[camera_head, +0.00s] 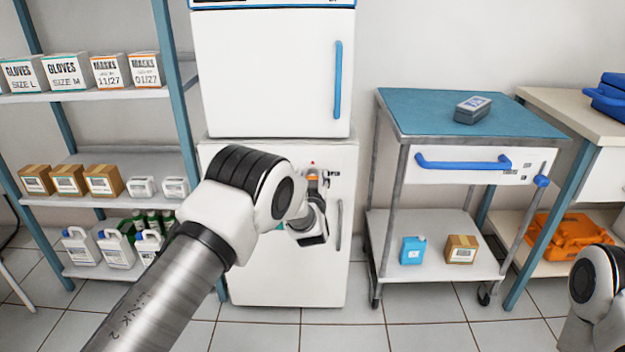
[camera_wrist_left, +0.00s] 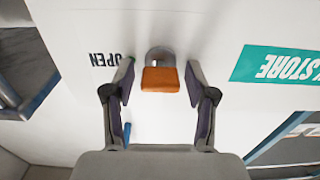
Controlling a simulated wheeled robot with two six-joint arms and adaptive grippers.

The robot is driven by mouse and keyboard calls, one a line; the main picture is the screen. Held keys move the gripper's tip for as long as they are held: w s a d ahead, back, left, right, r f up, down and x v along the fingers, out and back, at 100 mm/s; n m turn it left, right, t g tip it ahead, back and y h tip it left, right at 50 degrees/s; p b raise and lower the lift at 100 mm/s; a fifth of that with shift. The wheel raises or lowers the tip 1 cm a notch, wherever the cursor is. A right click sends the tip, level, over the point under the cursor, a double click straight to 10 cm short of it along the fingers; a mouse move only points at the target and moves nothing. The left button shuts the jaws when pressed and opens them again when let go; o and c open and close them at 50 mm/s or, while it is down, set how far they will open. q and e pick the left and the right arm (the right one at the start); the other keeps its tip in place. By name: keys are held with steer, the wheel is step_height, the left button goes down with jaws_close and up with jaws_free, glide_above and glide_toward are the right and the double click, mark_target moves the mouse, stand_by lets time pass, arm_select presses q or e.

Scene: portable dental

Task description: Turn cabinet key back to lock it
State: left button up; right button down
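The white lower cabinet (camera_head: 285,285) stands straight ahead, with a grey vertical handle (camera_head: 339,225) on its door. In the left wrist view, an orange key head (camera_wrist_left: 160,79) sits at a grey round lock (camera_wrist_left: 160,55), beside an OPEN mark (camera_wrist_left: 104,60) that appears upside down. The mark also shows in the head view (camera_head: 334,174). My left gripper (camera_wrist_left: 160,72) is open, one finger on each side of the key, with visible gaps. In the head view my left wrist partly hides the cabinet front. My right arm shows at the right edge; its gripper is out of frame.
A white upper unit (camera_head: 270,75) with a blue handle stands above. Shelves (camera_head: 95,97) with boxes and bottles are at left. A teal-topped cart (camera_head: 425,105) with a blue drawer handle stands at right. Open floor (camera_head: 400,335) lies in front.

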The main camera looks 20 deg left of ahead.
arm_select(q)
jaws_close()
steer(key=shift+n, duration=0.5)
steer(key=n, duration=0.3)
steer(key=shift+a+n+p, duration=0.1)
steer(key=shift+n+p, duration=0.2)
steer(key=shift+n, duration=0.1)
steer(key=n, duration=0.4)
steer(key=shift+a+f+n, duration=0.1)
steer(key=shift+n, duration=0.2)
steer(key=n, duration=0.4)
steer(key=shift+s+f, duration=0.1)
steer(key=n, duration=0.4)
steer(key=shift+f, duration=0.1)
steer(key=shift+n, duration=0.4)
